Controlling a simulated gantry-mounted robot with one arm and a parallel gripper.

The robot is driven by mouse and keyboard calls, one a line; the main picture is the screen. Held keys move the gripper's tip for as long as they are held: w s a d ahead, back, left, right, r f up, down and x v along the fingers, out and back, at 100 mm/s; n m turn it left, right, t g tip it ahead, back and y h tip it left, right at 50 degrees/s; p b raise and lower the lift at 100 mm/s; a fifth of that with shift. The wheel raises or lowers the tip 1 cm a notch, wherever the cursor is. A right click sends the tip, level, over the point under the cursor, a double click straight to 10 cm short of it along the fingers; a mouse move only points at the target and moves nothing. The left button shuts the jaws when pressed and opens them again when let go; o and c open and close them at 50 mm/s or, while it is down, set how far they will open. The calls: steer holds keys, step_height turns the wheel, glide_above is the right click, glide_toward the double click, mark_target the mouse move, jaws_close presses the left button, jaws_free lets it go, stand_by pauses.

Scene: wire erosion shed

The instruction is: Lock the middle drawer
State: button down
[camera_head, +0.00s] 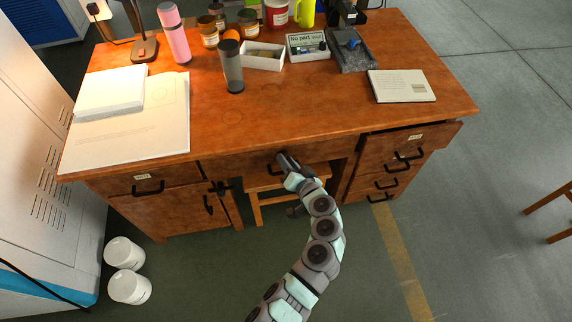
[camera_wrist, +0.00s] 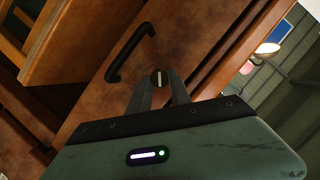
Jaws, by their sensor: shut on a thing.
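The middle drawer (camera_head: 320,167) is the wide front under the centre of the wooden desk; it looks closed. Its black bar handle (camera_head: 275,170) also shows in the wrist view (camera_wrist: 128,55). My gripper (camera_head: 284,160) is at the drawer front, beside the handle. In the wrist view my gripper (camera_wrist: 160,88) has its fingers close together around a small round lock knob (camera_wrist: 159,77) with a pale line on its face. The pale line runs roughly along the fingers' direction. The fingers hide the knob's sides, and the arm hides part of the drawer in the head view.
A wooden stool (camera_head: 262,190) stands under the middle drawer. The upper right drawer (camera_head: 400,146) appears to stick out a little. The desk top (camera_head: 290,120) holds papers, bottles, jars and trays, mostly at the back. White tubs (camera_head: 128,287) stand on the floor at left.

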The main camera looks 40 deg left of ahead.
steer(key=m+y+b, duration=0.1)
steer(key=m, duration=0.1)
steer(key=m+g+y+b, duration=0.1)
steer(key=m, duration=0.1)
steer(key=shift+w+d+f, duration=0.15)
steer(key=shift+w+f, duration=0.05)
steer(key=shift+f+m+y+b, duration=0.1)
steer(key=shift+m+y+b, duration=0.45)
steer(key=shift+m, duration=0.65)
steer(key=c, duration=1.2)
jaws_free()
steer(key=p+v, duration=0.2)
steer(key=v, duration=0.8)
steer(key=shift+d+p, duration=0.35)
steer(key=shift+p, duration=0.05)
